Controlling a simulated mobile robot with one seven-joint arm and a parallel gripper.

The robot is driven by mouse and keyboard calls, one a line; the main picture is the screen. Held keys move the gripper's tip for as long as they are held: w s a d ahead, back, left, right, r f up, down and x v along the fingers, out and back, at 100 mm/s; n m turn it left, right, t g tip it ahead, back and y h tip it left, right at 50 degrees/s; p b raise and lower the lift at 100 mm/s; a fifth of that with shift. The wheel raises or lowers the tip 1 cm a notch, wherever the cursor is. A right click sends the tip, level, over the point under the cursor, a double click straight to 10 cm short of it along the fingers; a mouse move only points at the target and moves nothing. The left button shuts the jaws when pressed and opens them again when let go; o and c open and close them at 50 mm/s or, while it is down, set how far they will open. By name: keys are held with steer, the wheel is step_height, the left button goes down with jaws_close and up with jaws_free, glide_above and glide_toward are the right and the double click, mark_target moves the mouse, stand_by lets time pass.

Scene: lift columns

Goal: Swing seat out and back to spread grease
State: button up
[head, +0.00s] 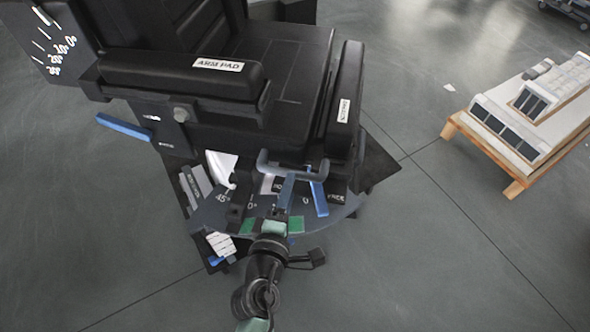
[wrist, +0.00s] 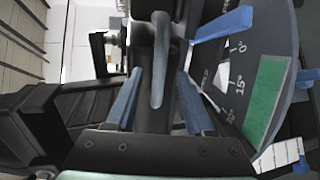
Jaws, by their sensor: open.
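The black seat (head: 275,60) has an "ARM PAD" armrest (head: 185,73) and a second armrest at its right. A grey looped handle (head: 300,172) sticks out below the seat's front edge. In the wrist view the grey handle (wrist: 160,58) stands between my two blue fingers, with a gap at each side. My gripper (head: 264,185) is open around it, and it also shows in the wrist view (wrist: 160,85). A blue lever (head: 318,196) is just right of my gripper; it also shows in the wrist view (wrist: 222,24). Under the seat is a dark angle plate (head: 340,208) with degree marks, partly hidden by my arm.
Another blue lever (head: 125,126) juts out at the seat's left side. A wooden-framed low platform (head: 480,150) with white and grey parts stands at the right. A white slatted block (head: 221,245) is near the plate's left edge. The grey floor in front is clear.

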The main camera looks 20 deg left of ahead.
steer(key=shift+x, duration=3)
jaws_close()
